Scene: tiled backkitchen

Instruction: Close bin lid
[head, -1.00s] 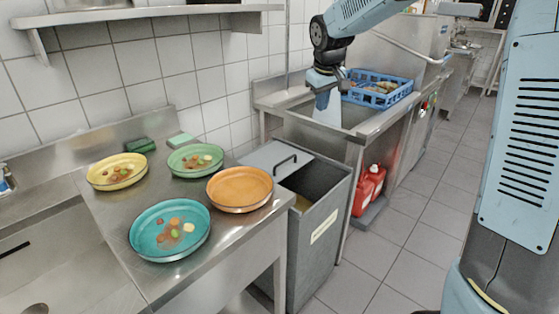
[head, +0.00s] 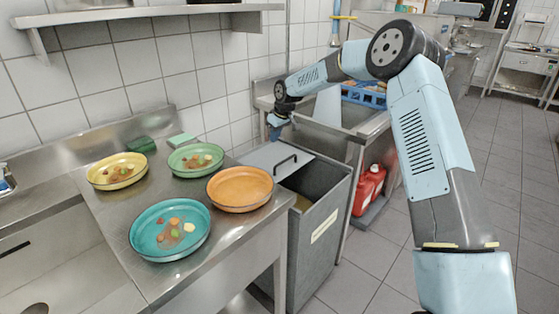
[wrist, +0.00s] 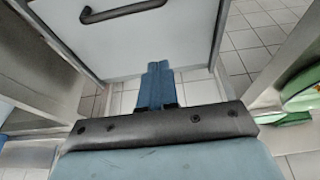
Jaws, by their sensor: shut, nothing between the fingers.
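The grey bin (head: 320,235) stands between the counter and the sink, with a label on its front. Its flat light-grey lid (head: 262,154) covers the left, rear part of the top. The right part is open and shows the dark inside (head: 322,181). A black bar handle (head: 286,160) is on the lid and also shows in the wrist view (wrist: 125,12). My gripper (head: 277,122) is above and behind the lid near the wall. In the wrist view my gripper (wrist: 155,75) is shut and empty, its blue fingers close to the lid's edge (wrist: 150,62); contact cannot be told.
The steel counter (head: 115,225) at left carries yellow, green, teal and orange plates, some with food scraps. A sink with a blue crate (head: 362,95) is behind the bin at right. A red canister (head: 368,190) stands beside the bin. The tiled floor at right is clear.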

